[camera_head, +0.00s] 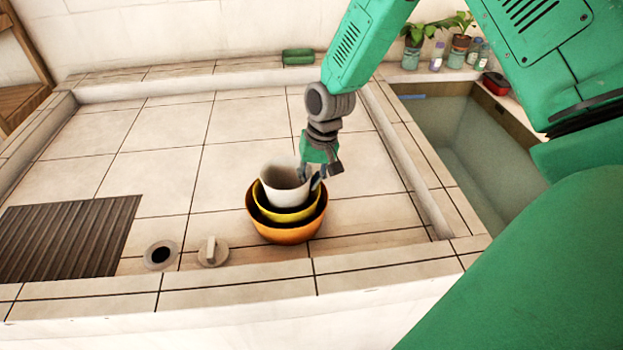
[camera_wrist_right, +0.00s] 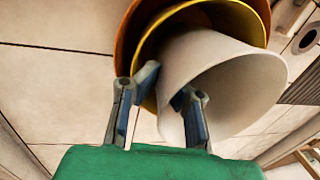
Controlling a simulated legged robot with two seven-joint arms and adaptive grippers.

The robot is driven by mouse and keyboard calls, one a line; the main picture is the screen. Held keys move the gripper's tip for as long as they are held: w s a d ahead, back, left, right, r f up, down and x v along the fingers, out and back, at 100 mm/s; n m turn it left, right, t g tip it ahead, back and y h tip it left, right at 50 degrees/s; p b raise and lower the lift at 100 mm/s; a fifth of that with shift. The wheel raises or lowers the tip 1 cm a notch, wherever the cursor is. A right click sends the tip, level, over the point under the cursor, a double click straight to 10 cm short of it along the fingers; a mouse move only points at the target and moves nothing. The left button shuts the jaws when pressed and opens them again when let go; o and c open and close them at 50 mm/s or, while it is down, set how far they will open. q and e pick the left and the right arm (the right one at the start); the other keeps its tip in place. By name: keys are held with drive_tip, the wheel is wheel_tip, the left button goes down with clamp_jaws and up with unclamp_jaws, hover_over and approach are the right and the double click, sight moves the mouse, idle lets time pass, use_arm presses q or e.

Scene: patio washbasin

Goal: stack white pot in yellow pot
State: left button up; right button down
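The white pot (camera_head: 285,184) sits inside the yellow pot (camera_head: 291,214), which sits inside a larger orange bowl (camera_head: 285,234). In the right wrist view the white pot (camera_wrist_right: 215,65) has its mouth toward the camera, with the yellow pot (camera_wrist_right: 152,48) around its far end. My right gripper (camera_head: 311,178) is at the white pot's right side. In the wrist view its two fingers (camera_wrist_right: 168,88) stand apart, with part of the white pot's wall showing between them. The white pot's base is hidden. My left gripper is not in view.
The stack stands on a tiled basin floor near the front ledge (camera_head: 237,288). A drain hole (camera_head: 161,255), a round plug (camera_head: 212,252) and a dark ribbed mat (camera_head: 65,238) lie to its left. A water-filled sink (camera_head: 480,150) is at the right. Tiles behind the stack are clear.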

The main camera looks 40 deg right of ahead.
sight(310, 171)
drive_tip(key=shift+a+f, duration=0.35)
drive_tip(key=shift+a, duration=0.1)
drive_tip(key=c, duration=2)
unclamp_jaws()
drive_tip(key=shift+d, duration=0.25)
drive_tip(key=v, duration=0.5)
drive_tip(key=shift+w+a+r+p, duration=0.2)
drive_tip(key=shift+r+p, duration=0.1)
drive_tip(key=shift+r, duration=0.15)
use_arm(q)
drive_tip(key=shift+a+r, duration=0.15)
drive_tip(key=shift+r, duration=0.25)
use_arm(e)
drive_tip(key=v, duration=0.7)
drive_tip(key=shift+d, duration=0.3)
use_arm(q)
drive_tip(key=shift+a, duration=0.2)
use_arm(e)
drive_tip(key=shift+s+a+r, duration=0.1)
drive_tip(key=shift+a, duration=0.05)
